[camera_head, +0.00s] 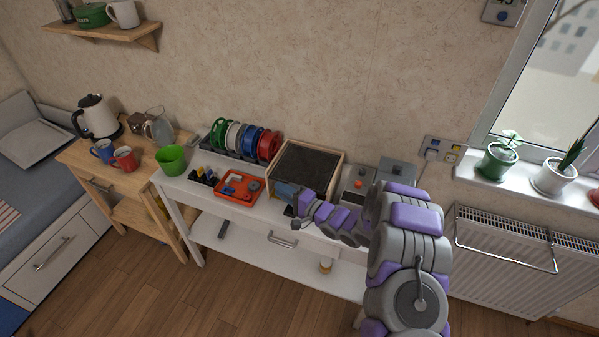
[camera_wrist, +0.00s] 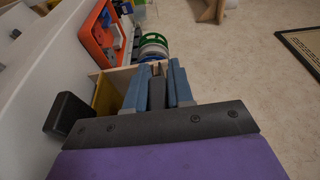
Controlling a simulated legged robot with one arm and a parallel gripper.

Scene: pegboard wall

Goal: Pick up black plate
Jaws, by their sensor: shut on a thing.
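The black plate (camera_head: 308,166) is a flat dark square lying at the top of an open wooden box (camera_head: 281,151) on the white table. My gripper (camera_head: 288,190) is at the box's front left edge and hides that corner. In the wrist view my blue fingers (camera_wrist: 158,82) are close together, with a dark grey strip between them. This looks like the black plate's edge, but most of the plate is hidden there.
An orange tray (camera_head: 223,193) with small parts and a rack of coloured spools (camera_head: 242,138) stand left of the box. A green cup (camera_head: 171,160) is farther left. A grey device (camera_head: 396,170) stands to the right. The wall is close behind the table.

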